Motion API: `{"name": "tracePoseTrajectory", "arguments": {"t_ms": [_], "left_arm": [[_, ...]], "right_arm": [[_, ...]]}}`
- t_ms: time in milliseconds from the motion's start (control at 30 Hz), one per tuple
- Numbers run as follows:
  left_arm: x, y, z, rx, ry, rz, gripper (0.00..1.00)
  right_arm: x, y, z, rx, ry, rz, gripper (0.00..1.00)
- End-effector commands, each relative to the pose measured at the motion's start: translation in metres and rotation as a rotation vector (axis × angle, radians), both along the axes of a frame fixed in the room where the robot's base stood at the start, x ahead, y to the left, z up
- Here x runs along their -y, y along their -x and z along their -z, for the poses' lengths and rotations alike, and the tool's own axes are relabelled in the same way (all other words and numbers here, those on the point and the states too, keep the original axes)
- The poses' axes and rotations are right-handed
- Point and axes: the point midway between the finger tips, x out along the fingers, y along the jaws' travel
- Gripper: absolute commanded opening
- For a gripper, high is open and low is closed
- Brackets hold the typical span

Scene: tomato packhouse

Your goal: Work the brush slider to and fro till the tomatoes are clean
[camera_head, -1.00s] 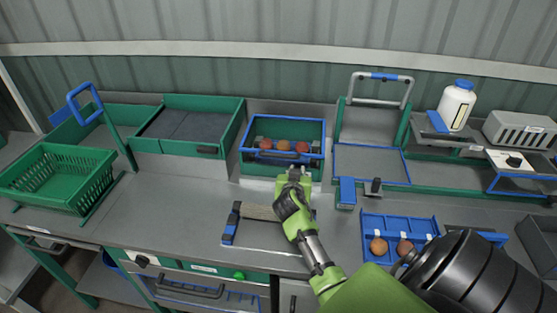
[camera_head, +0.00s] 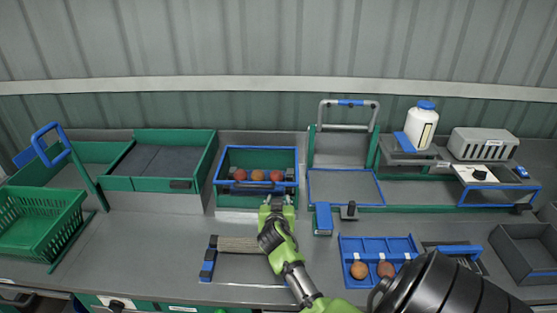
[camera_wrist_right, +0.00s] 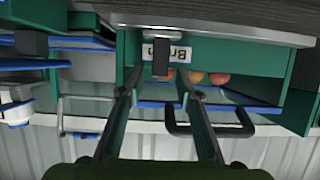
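The brush box (camera_head: 223,184) is a green box with a blue rim at the back of the bench. Several red-orange tomatoes (camera_head: 257,175) lie inside in a row, and a dark handle (camera_head: 258,185) shows at its front. My right gripper (camera_head: 277,203) is just in front of the box's front wall, right of its middle. The right wrist view is upside down and shows the box's label (camera_wrist_right: 178,52) and a black knob (camera_wrist_right: 160,57) ahead, between the fingers in the picture. The fingers stand apart; I see no grip on the knob. My left gripper is out of view.
A blue tray (camera_head: 352,247) with two tomatoes stands at the right front. A wooden-backed piece (camera_head: 237,244) lies left of my right forearm. A green basket (camera_head: 40,222) is at the far left, a white bottle (camera_head: 421,125) on the right shelf. The bench at left centre is clear.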

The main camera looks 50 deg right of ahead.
Motion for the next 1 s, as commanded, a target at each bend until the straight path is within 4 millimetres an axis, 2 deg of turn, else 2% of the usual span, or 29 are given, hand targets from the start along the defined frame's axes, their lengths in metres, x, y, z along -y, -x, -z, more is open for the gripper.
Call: {"name": "tracePoseTrajectory", "arguments": {"t_ms": [167, 633, 800, 1000], "left_arm": [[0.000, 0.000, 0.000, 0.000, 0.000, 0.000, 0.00], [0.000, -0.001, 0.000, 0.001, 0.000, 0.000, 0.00], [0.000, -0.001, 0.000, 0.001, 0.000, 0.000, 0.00], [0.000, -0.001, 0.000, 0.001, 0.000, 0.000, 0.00]], "right_arm": [[-0.011, 0.008, -0.005, 0.001, -0.001, -0.001, 0.32], [-0.072, 0.061, -0.037, 0.000, -0.004, 0.000, 0.32], [-0.082, 0.071, -0.044, -0.002, -0.001, 0.001, 0.32], [-0.084, 0.072, -0.045, -0.001, -0.001, 0.001, 0.32]]}}
